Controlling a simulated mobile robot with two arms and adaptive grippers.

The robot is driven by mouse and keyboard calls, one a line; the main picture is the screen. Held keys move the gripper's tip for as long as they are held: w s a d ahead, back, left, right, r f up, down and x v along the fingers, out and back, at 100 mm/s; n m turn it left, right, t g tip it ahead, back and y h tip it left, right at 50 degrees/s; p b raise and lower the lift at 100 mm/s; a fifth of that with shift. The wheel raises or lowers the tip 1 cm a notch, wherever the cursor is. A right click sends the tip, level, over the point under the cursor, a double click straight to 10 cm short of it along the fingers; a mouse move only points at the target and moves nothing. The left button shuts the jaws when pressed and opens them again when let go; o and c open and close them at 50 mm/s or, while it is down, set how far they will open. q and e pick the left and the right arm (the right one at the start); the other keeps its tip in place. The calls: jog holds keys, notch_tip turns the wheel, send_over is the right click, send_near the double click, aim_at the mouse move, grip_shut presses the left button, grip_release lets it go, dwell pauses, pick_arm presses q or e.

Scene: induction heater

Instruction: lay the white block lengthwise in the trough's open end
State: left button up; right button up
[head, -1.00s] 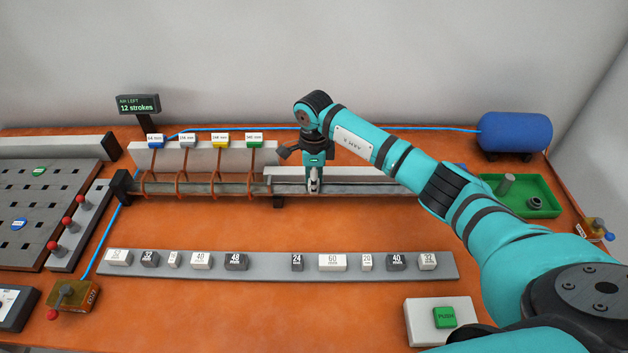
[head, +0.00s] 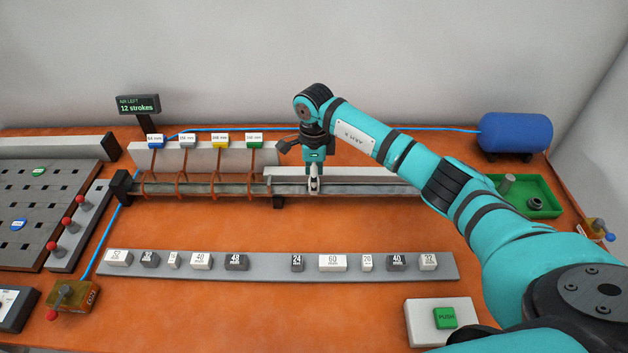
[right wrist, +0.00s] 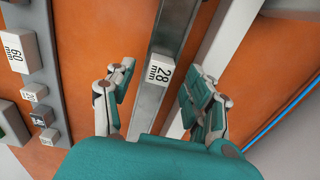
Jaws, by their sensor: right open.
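The white block (right wrist: 160,70), marked 28 mm, lies in the grey metal trough (right wrist: 176,32) in the right wrist view, its long side along the channel. The trough (head: 375,188) also shows in the head view, running left into the copper coils. My right gripper (head: 314,190) is over the trough, right of the coils. In the wrist view its two fingers (right wrist: 155,98) are spread, one on each side of the block, with gaps between. In the head view I cannot make out the block behind the gripper. My left gripper is not in view.
A grey rack (head: 270,266) with several white and dark blocks lies in front of the trough. A pale ledge (head: 345,173) runs behind the trough. A green tray (head: 540,207) stands at right, a PUSH button (head: 445,317) at front right. The orange bench between rack and trough is clear.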

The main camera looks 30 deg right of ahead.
notch_tip(320, 180, up, 10)
jog(key=shift+r, duration=0.15)
dwell(0.4)
